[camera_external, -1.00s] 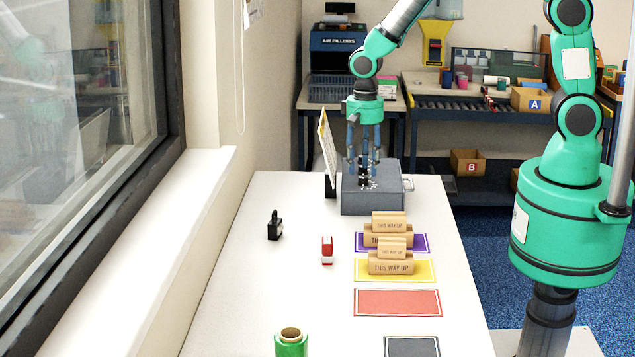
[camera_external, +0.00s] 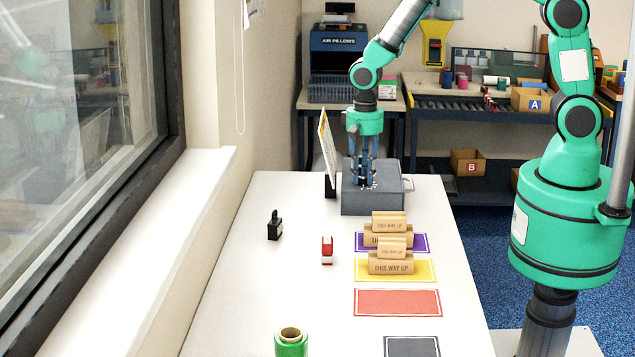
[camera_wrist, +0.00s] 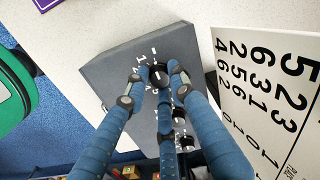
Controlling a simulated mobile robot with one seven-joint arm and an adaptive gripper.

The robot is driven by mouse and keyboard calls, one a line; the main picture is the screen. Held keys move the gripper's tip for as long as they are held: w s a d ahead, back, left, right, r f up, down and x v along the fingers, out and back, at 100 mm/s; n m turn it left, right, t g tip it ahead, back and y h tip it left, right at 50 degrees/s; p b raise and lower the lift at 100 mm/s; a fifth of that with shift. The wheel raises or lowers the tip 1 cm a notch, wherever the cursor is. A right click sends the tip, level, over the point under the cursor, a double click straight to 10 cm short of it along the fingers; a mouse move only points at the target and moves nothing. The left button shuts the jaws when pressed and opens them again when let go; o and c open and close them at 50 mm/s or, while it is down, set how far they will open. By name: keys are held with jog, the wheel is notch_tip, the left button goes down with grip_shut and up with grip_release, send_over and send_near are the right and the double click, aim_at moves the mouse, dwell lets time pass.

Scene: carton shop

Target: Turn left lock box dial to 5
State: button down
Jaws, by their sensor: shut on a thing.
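The grey lock box (camera_external: 388,198) stands at the far end of the white table. Its top carries a row of black dials with white markings, seen in the wrist view. My gripper (camera_external: 363,183) points down over the box top. In the wrist view its blue fingers are closed around the dial at one end of the row (camera_wrist: 158,76). Two other dials (camera_wrist: 179,113) and (camera_wrist: 186,141) sit beside it in the row, partly among the fingers. The dial's exact setting is too small to read with certainty.
A white number card (camera_external: 327,150) stands upright just left of the box; its digits show in the wrist view (camera_wrist: 270,95). Wooden "this way up" blocks (camera_external: 391,268), coloured mats, a black padlock-like item (camera_external: 275,226) and a red-white item (camera_external: 327,251) lie nearer. The left table side is mostly clear.

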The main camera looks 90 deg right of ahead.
jog(key=shift+n, duration=0.5)
jog(key=n+p, duration=0.1)
jog(key=n, duration=0.1)
jog(key=shift+r+n, duration=0.1)
jog(key=shift+n, duration=0.3)
jog(key=n+p, duration=0.1)
jog(key=n, duration=0.3)
jog(key=n+p, duration=0.1)
jog(key=n, duration=0.7)
jog(key=shift+n+p, duration=0.3)
jog(key=shift+p, duration=0.05)
jog(key=n, duration=0.3)
jog(key=shift+n, duration=0.3)
jog(key=n+p, duration=0.1)
jog(key=n, duration=0.2)
jog(key=shift+n, duration=0.3)
jog(key=n, duration=0.6)
jog(key=shift+n, duration=0.3)
